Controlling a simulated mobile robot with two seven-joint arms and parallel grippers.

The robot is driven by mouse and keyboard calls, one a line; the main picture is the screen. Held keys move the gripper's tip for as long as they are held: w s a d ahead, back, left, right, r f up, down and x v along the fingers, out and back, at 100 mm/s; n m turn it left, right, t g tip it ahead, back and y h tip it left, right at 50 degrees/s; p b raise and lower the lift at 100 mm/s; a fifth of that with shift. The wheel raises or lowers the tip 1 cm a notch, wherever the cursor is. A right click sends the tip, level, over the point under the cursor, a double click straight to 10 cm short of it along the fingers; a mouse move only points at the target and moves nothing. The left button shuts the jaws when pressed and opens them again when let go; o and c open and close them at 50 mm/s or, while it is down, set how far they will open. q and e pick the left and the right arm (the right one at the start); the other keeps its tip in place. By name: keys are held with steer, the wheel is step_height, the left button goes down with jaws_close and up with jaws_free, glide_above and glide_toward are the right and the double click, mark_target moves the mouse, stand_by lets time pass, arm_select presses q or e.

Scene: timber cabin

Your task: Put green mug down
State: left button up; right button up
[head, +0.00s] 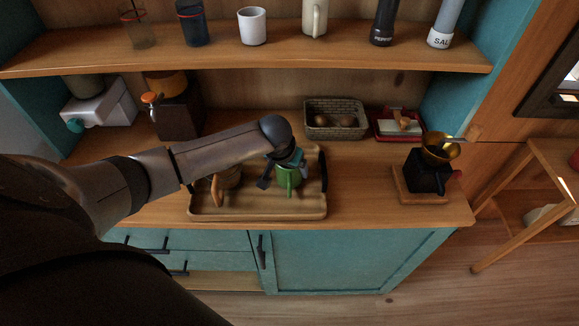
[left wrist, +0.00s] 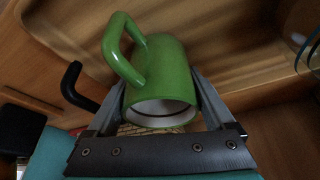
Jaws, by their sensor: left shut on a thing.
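The green mug (head: 288,177) is at the right part of the wooden tray (head: 262,213) in the head view. My left gripper (head: 285,168) reaches over the tray and is shut on the mug. In the left wrist view the green mug (left wrist: 165,75) sits between the two fingers of my left gripper (left wrist: 165,100), with its handle toward the upper left and its white inside showing. I cannot tell whether the mug's base touches the tray. My right gripper is not in view.
A brown wooden mug (head: 228,176) stands on the tray left of the green mug, partly behind my arm. A basket (head: 335,131) and a red dish (head: 384,137) stand behind. A coffee grinder (head: 428,172) stands right. The counter between tray and grinder is clear. A shelf (head: 330,54) runs above.

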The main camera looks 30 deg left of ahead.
arm_select(q)
steer(key=o, duration=1.3)
steer(key=shift+f, duration=0.1)
steer(key=shift+s+r, duration=0.15)
steer(key=shift+r, duration=0.4)
steer(key=p+v, duration=0.2)
steer(key=v, duration=0.9)
steer(key=shift+r+p, duration=0.1)
steer(key=shift+p, duration=0.3)
